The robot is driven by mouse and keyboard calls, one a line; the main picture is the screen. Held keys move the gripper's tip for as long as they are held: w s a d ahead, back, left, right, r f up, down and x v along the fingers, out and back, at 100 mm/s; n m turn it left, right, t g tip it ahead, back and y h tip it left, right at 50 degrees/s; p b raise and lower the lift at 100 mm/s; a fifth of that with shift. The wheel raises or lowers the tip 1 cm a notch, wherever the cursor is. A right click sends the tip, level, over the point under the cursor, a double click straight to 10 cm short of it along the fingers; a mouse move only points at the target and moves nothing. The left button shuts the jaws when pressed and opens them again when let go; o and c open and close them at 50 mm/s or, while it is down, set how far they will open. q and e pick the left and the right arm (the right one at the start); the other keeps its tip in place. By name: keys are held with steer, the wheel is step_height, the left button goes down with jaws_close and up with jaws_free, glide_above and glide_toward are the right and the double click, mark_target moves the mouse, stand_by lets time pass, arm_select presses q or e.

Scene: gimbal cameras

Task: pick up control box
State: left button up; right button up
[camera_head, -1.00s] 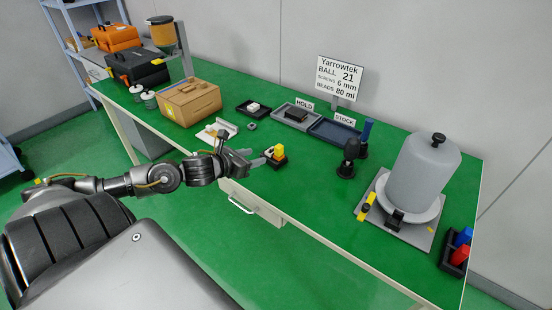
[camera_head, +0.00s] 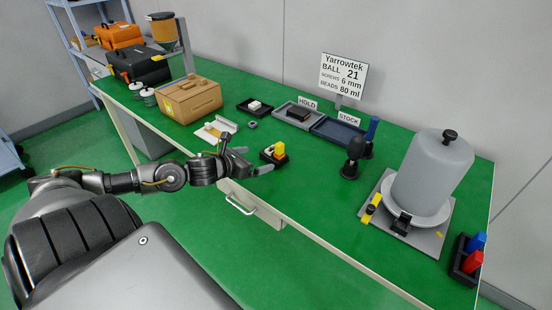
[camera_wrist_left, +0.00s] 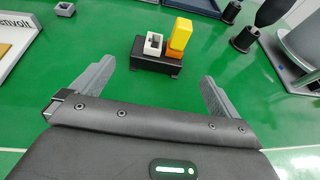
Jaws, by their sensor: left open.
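What looks like the control box is a small black box (camera_head: 279,160) with an upright yellow and orange piece and a pale square socket on top. It stands on the green bench near its front edge. In the left wrist view the box (camera_wrist_left: 155,65) sits just beyond the fingertips, roughly centred between them. My left gripper (camera_head: 257,160) is open and empty, low over the bench edge, left of the box. Its two fingers also show wide apart in the left wrist view (camera_wrist_left: 158,75), with no contact visible. My right gripper is not in view.
A cardboard box (camera_head: 192,101) and a white tray (camera_head: 215,131) lie left of the control box. A dark stand (camera_head: 352,160) and a large grey cylinder (camera_head: 430,180) stand to the right. Trays marked HOLD (camera_head: 283,111) and STOCK (camera_head: 322,132) lie behind. Bench around the box is clear.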

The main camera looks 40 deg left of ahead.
mark_target(269, 154)
arm_select(q)
steer(key=x, duration=0.4)
steer(key=shift+w+a, duration=0.1)
steer(key=shift+w+f, duration=0.1)
steer(key=shift+w, duration=0.05)
steer(key=shift+w+p, duration=0.2)
steer(key=shift+p, duration=0.1)
steer(key=p+x, duration=0.1)
steer(key=x, duration=0.3)
steer(key=shift+w+f, duration=0.15)
steer(key=shift+w, duration=0.1)
steer(key=shift+w+f, duration=0.1)
steer(key=shift+w, duration=0.1)
steer(key=c, duration=0.8)
steer(key=shift+c, duration=0.8)
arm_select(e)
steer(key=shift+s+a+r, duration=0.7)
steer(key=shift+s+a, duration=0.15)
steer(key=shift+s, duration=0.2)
